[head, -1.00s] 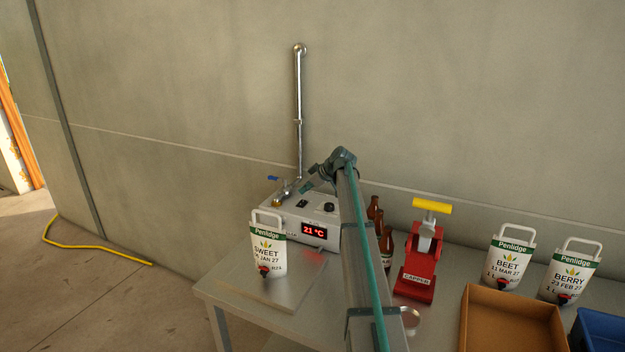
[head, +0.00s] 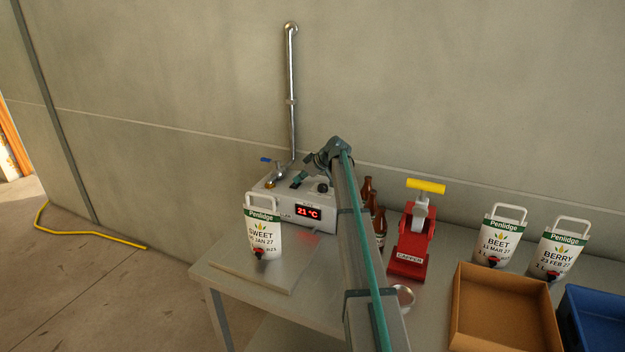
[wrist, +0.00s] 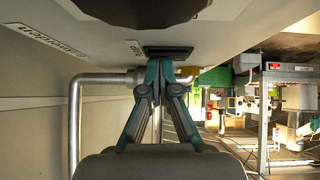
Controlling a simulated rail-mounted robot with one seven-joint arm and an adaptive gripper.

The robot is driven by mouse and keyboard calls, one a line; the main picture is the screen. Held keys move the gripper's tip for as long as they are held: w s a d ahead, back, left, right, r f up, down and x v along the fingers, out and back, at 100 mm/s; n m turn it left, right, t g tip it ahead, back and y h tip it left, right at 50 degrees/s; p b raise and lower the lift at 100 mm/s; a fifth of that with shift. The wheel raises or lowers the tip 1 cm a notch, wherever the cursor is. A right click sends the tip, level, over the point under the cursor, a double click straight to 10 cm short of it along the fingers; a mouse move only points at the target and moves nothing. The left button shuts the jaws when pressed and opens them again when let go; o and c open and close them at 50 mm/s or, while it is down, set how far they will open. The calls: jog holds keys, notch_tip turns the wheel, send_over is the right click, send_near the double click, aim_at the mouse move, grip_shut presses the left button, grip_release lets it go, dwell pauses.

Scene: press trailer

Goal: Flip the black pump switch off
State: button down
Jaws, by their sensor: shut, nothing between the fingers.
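The black pump switch (wrist: 168,51) is set in the top of the pale control box (head: 262,194), which has a red 21 °C display. In the wrist view it is a dark rectangle just beyond my fingertips, beside a small label. My gripper (wrist: 163,62) is shut and empty, its fingertips at the switch. I cannot tell whether they touch it, nor which way the rocker is tilted. In the head view my gripper (head: 298,179) points down to the left over the box top, close to the switch and partly covering that area.
A black knob (wrist: 135,8) is beside the switch. A blue-handled tap (head: 277,168) and upright steel pipe (head: 292,95) are at the box's left and back. Brown bottles (head: 378,222) and a red capper (head: 412,243) are right.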

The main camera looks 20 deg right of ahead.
jog(key=shift+s+d+f, duration=0.1)
jog(key=shift+d+f, duration=0.1)
jog(key=shift+d, duration=0.1)
jog(key=shift+a+f, duration=0.1)
jog(key=shift+s+a, duration=0.1)
jog(key=shift+a, duration=0.05)
jog(key=shift+s+a+f, duration=0.1)
jog(key=shift+s+a, duration=0.4)
jog(key=shift+s, duration=0.05)
jog(key=shift+r, duration=0.3)
jog(key=shift+w+r, duration=0.15)
jog(key=shift+r, duration=0.15)
jog(key=r, duration=0.4)
jog(key=shift+s+d, duration=0.15)
jog(key=shift+s, duration=0.1)
jog(key=b+v, duration=0.3)
jog(key=v, duration=0.6)
jog(key=shift+r, duration=0.15)
